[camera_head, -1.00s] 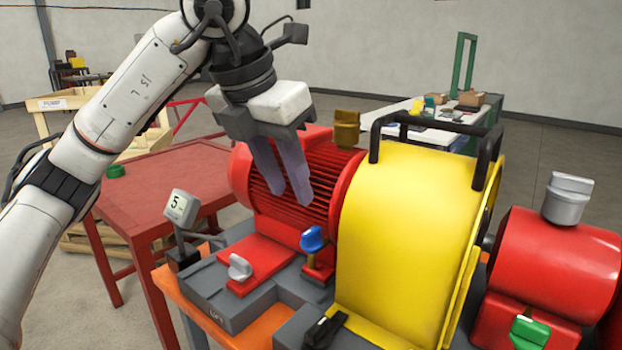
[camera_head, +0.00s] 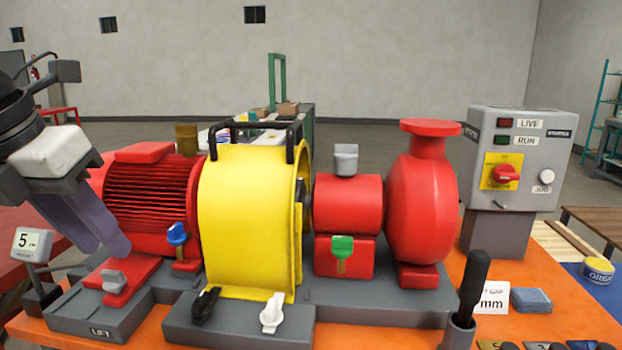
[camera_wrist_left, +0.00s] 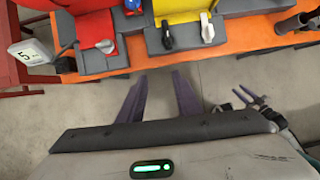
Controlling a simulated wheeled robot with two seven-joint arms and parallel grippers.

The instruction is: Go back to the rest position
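My left gripper (camera_head: 88,222) is at the left edge of the head view, in front of the red motor (camera_head: 150,205). In the left wrist view its two purple fingers (camera_wrist_left: 160,95) stand apart with only grey floor between them, so it is open and empty. The skid's orange table edge (camera_wrist_left: 250,48) lies beyond the fingertips in that view.
A yellow guard (camera_head: 250,220) with a black handle covers the coupling. A red pump (camera_head: 422,215) and a grey starter box (camera_head: 520,155) stand to the right.

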